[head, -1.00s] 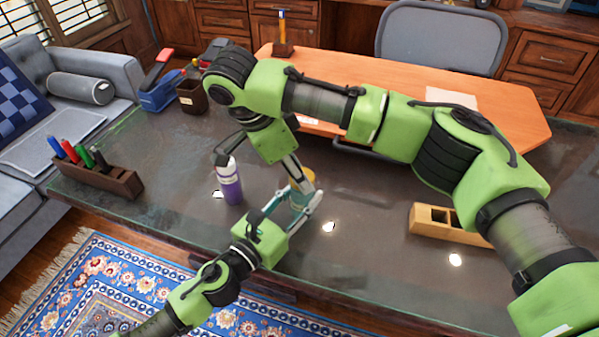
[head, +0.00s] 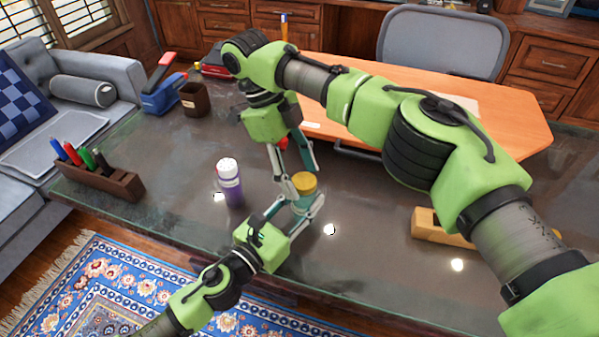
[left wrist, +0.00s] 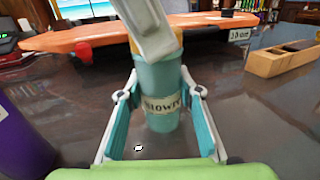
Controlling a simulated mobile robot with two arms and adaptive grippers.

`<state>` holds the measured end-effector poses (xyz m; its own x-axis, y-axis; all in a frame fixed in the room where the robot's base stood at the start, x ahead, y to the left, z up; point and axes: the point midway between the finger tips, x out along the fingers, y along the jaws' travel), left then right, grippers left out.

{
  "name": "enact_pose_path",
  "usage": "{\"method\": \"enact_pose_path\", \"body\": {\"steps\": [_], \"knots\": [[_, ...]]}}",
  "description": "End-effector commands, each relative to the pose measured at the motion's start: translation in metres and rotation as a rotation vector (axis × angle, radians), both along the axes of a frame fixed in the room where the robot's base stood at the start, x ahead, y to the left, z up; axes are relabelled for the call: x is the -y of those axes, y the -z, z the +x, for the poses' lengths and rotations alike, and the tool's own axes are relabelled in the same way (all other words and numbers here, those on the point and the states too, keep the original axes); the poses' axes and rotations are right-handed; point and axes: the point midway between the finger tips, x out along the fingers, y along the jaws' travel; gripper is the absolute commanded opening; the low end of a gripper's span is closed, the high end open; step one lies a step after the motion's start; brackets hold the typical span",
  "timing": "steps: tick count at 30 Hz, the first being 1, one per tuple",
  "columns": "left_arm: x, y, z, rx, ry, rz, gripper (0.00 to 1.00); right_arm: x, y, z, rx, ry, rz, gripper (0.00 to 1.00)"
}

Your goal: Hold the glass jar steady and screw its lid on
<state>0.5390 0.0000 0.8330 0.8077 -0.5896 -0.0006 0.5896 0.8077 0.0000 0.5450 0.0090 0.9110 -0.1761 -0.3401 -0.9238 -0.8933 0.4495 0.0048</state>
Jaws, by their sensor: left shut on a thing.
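The glass jar (head: 301,205) looks teal and stands upright on the dark glass-topped table; its label shows in the left wrist view (left wrist: 162,101). The yellow-gold lid (head: 304,182) sits on top of the jar; how tightly it is seated cannot be told. My left gripper (head: 294,212) is shut on the jar's body from the front. My right gripper (head: 303,176) is above and behind the lid with its fingers spread apart. One of its fingers hides much of the lid in the left wrist view.
A purple bottle with a white top (head: 230,182) stands close left of the jar. A wooden block with slots (head: 428,226) lies to the right, partly behind my right arm. A pen holder (head: 105,180) is far left. An orange desk board (head: 350,75) lies behind.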

Motion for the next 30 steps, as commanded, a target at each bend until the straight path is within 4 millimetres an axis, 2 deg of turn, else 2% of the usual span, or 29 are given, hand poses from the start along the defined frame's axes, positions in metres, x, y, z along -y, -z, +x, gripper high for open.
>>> {"method": "enact_pose_path", "body": {"steps": [8, 18, 27, 28, 30], "knots": [[-0.001, 0.0, 0.0, 0.0, -0.002, 0.0, 0.0, 0.0, -0.003, 0.0, 0.0, -0.001, -0.001, 0.53], [-0.001, 0.0, 0.001, 0.0, -0.002, 0.0, 0.0, 0.001, -0.042, 0.0, 0.002, -0.002, -0.002, 0.53], [-0.001, 0.0, 0.001, 0.0, -0.002, 0.0, 0.0, 0.0, -0.045, 0.0, -0.002, -0.001, -0.001, 0.53], [-0.001, 0.0, 0.001, 0.0, -0.002, 0.0, 0.0, 0.0, -0.045, 0.0, -0.002, -0.001, -0.001, 0.5], [-0.001, 0.0, 0.001, 0.0, -0.002, 0.0, 0.0, 0.0, -0.045, 0.0, -0.005, -0.01, 0.001, 0.5]]}}
